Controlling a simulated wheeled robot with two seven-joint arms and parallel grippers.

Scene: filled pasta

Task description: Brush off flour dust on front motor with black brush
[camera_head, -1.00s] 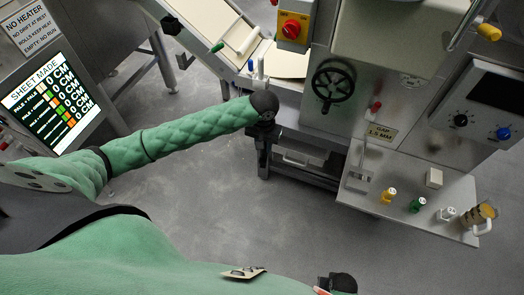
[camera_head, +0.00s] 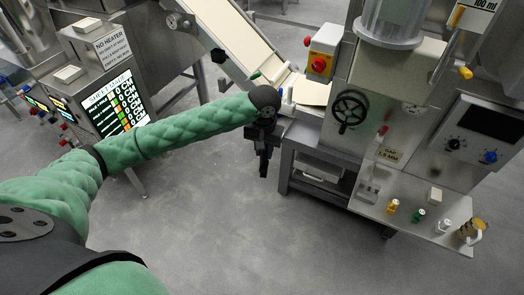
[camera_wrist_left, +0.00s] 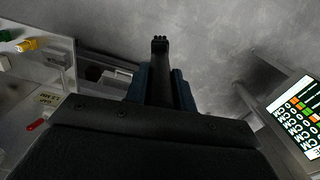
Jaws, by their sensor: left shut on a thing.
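My left gripper (camera_head: 264,160) hangs at the end of the green arm, pointing down, left of the machine's lower frame. In the left wrist view the gripper (camera_wrist_left: 161,85) is shut on the black brush (camera_wrist_left: 160,60), whose dark tip sticks out beyond the fingers over bare floor. In the head view the brush is hard to tell from the dark gripper. I cannot pick out the front motor or any flour dust for sure; a pale boxy part (camera_head: 320,170) sits low inside the machine's frame. My right gripper is out of view.
The machine has a black handwheel (camera_head: 349,111), a red knob (camera_head: 320,64) and a metal shelf (camera_head: 400,219) with coloured knobs. A sloping conveyor (camera_head: 233,40) leads to it. A display screen (camera_head: 114,103) stands at left. The floor (camera_head: 240,230) in front is clear.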

